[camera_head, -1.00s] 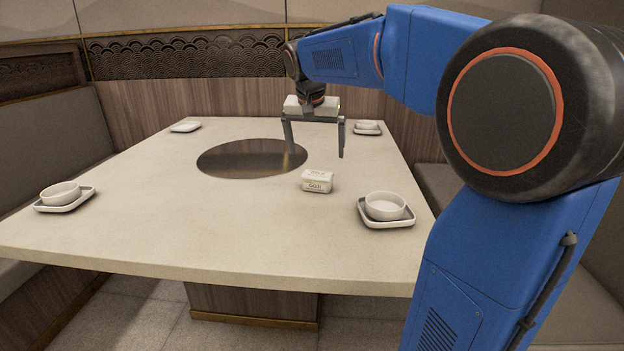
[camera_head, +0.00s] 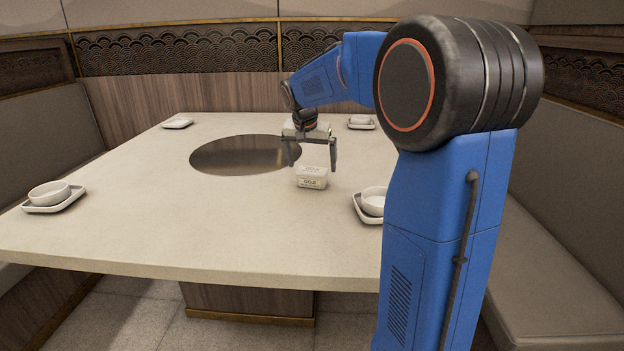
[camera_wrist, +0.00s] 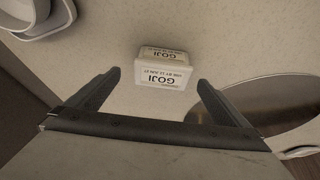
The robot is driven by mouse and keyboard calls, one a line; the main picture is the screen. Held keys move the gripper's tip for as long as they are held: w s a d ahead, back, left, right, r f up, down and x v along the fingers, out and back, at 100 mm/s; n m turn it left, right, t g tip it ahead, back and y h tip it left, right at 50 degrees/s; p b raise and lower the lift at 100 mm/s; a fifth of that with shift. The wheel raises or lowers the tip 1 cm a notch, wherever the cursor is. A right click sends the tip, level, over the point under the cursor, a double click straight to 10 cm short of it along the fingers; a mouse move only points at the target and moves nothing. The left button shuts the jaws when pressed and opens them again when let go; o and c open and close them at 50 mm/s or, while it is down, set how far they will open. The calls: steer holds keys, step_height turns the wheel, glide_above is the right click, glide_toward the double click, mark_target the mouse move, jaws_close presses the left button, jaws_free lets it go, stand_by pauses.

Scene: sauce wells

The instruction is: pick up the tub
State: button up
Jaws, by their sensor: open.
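The tub is a small white box-like container (camera_head: 312,177) labelled GOJI. It stands upright on the table, right of and nearer than the round dark plate. In the wrist view the tub (camera_wrist: 163,68) lies just beyond the fingertips, roughly centred between them. My gripper (camera_head: 311,168) is open and empty, with its fingers pointing down above and just behind the tub in the head view. The wrist view also shows the two fingers of my gripper (camera_wrist: 159,78) spread apart, not touching the tub.
The pale table (camera_head: 130,225) has a round dark inset plate (camera_head: 240,156). Bowls on saucers stand at the left (camera_head: 50,194) and right (camera_head: 372,202), the right one partly hidden by my arm. Small dishes sit at the far left (camera_head: 177,123) and far right (camera_head: 361,121). The front table area is clear.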

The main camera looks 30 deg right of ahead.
mark_target(312, 170)
steer(key=shift+x, duration=3.1)
steer(key=shift+w+a+r, duration=0.1)
steer(key=shift+w+a, duration=0.05)
steer(key=shift+a, duration=0.05)
steer(key=shift+c, duration=0.6)
steer(key=c, duration=1.2)
steer(key=shift+c, duration=0.2)
steer(key=shift+r, duration=0.15)
